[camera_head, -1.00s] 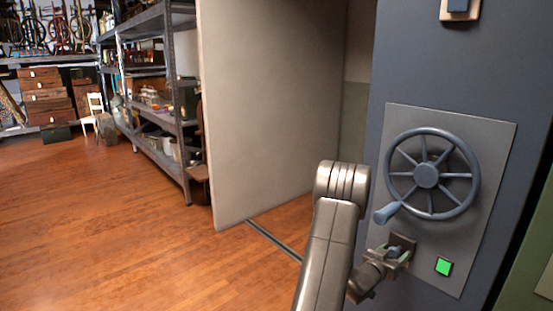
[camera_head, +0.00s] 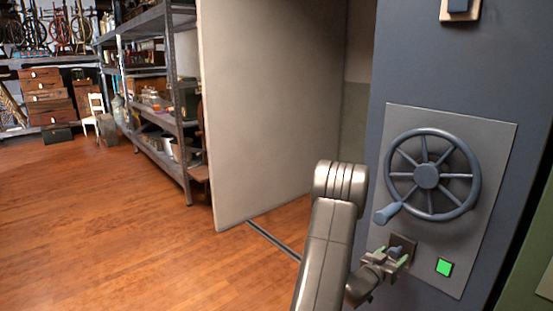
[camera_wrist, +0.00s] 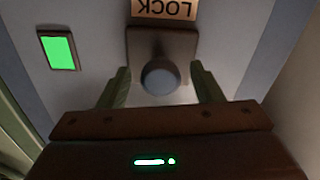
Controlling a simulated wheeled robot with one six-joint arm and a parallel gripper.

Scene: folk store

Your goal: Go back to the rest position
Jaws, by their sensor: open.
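My gripper (camera_head: 397,256) is open in front of the lock plate on the grey panel, low in the head view. In the wrist view my gripper (camera_wrist: 163,88) has its two greenish fingers apart, one on each side of a round grey knob (camera_wrist: 160,77). Gaps show between the knob and both fingers; how deep the knob sits between them I cannot tell. The knob's square plate (camera_wrist: 177,42) has a LOCK label (camera_wrist: 165,9), upside down in the picture. In the head view my gripper hides most of the knob.
A blue-grey handwheel (camera_head: 426,176) is on the panel (camera_head: 490,150) above my gripper. A lit green square (camera_head: 444,267) is right of it and also shows in the wrist view (camera_wrist: 58,50). A pale partition (camera_head: 270,110) stands left of my arm. Wooden floor (camera_head: 110,220) lies open at left.

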